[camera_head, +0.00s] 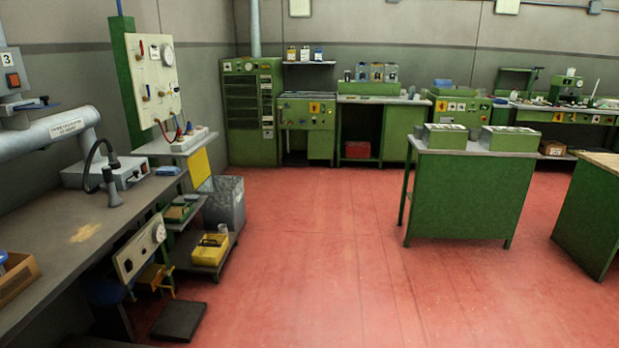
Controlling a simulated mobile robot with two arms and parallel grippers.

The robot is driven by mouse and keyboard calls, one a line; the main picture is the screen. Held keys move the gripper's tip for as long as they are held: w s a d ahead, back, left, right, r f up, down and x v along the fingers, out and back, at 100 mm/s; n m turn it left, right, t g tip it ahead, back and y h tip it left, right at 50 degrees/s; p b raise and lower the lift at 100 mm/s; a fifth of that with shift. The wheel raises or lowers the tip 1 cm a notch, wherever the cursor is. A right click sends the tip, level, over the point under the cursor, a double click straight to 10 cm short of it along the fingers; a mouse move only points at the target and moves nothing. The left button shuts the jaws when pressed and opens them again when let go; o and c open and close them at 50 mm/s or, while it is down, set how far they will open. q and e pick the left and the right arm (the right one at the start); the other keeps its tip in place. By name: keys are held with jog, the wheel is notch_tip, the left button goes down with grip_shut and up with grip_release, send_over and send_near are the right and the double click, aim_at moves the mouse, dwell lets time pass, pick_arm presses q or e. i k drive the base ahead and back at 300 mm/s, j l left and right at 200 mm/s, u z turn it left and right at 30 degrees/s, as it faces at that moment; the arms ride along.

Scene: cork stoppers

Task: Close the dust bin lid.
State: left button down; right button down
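A grey, box-shaped bin (227,205) stands on the floor left of the middle, beyond the end of the left workbench. It looks like the dust bin. Its top is partly hidden by the bench parts and shelf in front, and I cannot tell how its lid stands. Neither of my grippers is in view.
A long grey workbench (60,245) runs along the left. A low shelf with a yellow tray (209,250) stands in front of the bin, and a dark flat block (178,321) lies on the floor nearer. A green cabinet table (468,195) stands at right. The red floor (320,250) between is clear.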

aim_at(199, 165)
jog(key=i, duration=2.2)
jog(key=i+u, duration=0.1)
jog(key=i, duration=0.65)
jog(key=i+l, duration=0.1)
jog(key=i, duration=0.6)
jog(key=i+u, duration=0.15)
jog(key=i, duration=0.6)
jog(key=i+j+u, duration=0.1)
jog(key=i, duration=2.1)
jog(key=i+l+u, duration=0.1)
jog(key=i+u, duration=0.2)
jog(key=i, duration=0.25)
jog(key=i+l+u, duration=0.3)
jog(key=i, duration=0.25)
jog(key=i+u, duration=0.2)
jog(key=u, duration=0.25)
jog(key=i+l+u, duration=0.1)
jog(key=i+u, duration=0.15)
jog(key=u, duration=0.2)
jog(key=i+l+u, duration=0.15)
jog(key=u, duration=0.35)
jog(key=i+l+u, duration=0.2)
jog(key=u, duration=0.25)
jog(key=i+l+u, duration=0.1)
jog(key=l+u, duration=0.2)
jog(key=u, duration=0.15)
